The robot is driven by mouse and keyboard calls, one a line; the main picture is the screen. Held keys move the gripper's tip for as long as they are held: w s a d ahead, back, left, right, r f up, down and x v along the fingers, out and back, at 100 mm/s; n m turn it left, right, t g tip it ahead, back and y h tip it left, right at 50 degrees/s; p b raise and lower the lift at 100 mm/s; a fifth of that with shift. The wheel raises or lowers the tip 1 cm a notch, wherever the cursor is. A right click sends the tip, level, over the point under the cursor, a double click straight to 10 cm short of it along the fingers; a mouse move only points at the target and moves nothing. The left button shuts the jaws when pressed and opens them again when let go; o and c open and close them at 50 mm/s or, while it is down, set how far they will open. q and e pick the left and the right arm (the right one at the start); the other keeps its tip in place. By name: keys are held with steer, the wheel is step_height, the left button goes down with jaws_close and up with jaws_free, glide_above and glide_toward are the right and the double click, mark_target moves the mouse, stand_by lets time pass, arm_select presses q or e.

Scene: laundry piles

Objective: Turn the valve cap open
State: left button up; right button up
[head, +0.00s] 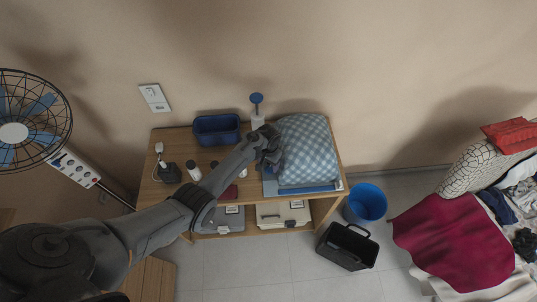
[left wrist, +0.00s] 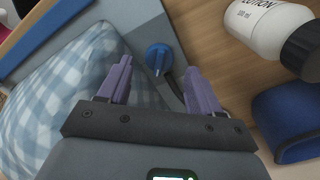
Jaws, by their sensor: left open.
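The valve cap (left wrist: 158,57) is a round blue knob with a raised ridge across it, seen in the left wrist view. It sits at the edge of a grey panel (left wrist: 140,25). My left gripper (head: 268,156) is over the wooden table beside the pillow, and its two purple fingers (left wrist: 158,70) are open. In the left wrist view the cap shows between the fingertips, with a gap on each side; I cannot tell the depth between them. In the head view the cap is not visible, probably hidden by my gripper. My right gripper is not in view.
A blue checked pillow (head: 305,150) lies close beside the gripper. A white lotion bottle (left wrist: 268,25) and a blue bin (head: 217,130) stand on the table (head: 178,143). A blue-topped white object (head: 257,99) stands behind. A blue bucket (head: 366,203) and black basket (head: 346,247) are on the floor.

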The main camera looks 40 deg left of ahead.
mark_target(268, 169)
arm_select(q)
step_height(268, 169, up, 8)
steer(key=p, duration=0.1)
steer(key=shift+f, duration=0.25)
step_height(268, 169, down, 11)
steer(key=b, duration=0.4)
steer(key=shift+s+r, duration=0.1)
steer(key=shift+r, duration=0.1)
stand_by(0.5)
steer(key=shift+c, duration=0.3)
